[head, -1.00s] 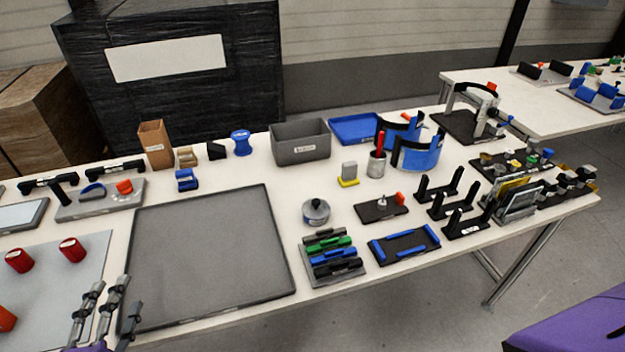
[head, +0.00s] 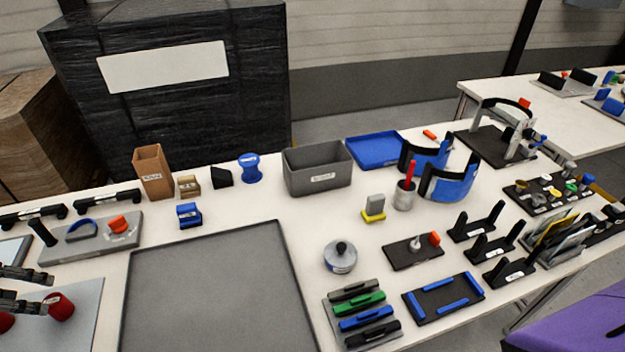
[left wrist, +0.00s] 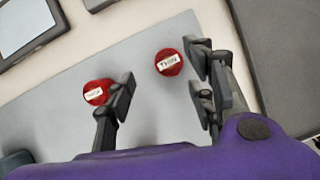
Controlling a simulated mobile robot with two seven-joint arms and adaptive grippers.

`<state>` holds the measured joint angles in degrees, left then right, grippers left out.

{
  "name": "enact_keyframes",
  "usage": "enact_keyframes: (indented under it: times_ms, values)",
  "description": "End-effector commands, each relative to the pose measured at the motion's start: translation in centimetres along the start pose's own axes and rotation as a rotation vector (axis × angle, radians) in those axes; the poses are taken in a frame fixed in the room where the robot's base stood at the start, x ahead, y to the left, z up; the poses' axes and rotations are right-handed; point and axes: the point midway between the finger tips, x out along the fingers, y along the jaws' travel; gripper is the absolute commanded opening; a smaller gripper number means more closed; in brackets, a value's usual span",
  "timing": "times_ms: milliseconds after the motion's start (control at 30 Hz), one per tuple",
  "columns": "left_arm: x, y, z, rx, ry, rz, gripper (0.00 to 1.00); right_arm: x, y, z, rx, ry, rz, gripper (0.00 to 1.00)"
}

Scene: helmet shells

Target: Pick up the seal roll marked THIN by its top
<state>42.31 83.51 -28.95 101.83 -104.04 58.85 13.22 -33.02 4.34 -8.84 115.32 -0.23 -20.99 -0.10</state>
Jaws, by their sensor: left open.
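In the left wrist view, the red seal roll marked THIN (left wrist: 168,62) stands on a grey sheet (left wrist: 135,50), its labelled top facing me. A second red roll (left wrist: 97,92) stands to its left, its label too small to read surely. My left gripper (left wrist: 163,95) is open and empty; the THIN roll shows beyond the gap, closer to the right finger. In the head view, my left gripper (head: 38,290) is at the left edge, beside a red roll (head: 61,306) that seems to be the THIN one. Another roll (head: 6,322) is partly hidden. My right gripper is not seen.
A large dark mat (head: 210,300) lies right of the grey sheet. A grey tray with a blue band and red knob (head: 118,225) sits behind. A grey bin (head: 318,170), a brown box (head: 152,172) and several fixtures stand farther off.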

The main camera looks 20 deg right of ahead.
Motion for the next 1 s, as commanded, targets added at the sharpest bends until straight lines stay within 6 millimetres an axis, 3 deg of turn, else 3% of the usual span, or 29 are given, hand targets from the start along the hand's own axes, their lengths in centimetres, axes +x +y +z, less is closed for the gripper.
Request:
enact_keyframes:
  times_ms: [200, 533, 867, 1000]
  values:
    - [2.4, -0.1, -0.1, -0.001, 0.002, -0.001, 0.5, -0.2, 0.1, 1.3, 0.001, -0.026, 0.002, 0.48]
    - [6.8, -0.8, -0.7, -0.001, 0.0, -0.004, 0.5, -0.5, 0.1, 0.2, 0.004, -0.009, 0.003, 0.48]
    - [7.6, -0.7, -0.8, 0.0, 0.001, -0.002, 0.5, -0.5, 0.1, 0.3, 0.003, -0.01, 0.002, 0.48]
    - [7.6, -0.7, -0.8, -0.001, 0.001, -0.002, 0.31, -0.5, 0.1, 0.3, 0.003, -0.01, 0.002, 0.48]
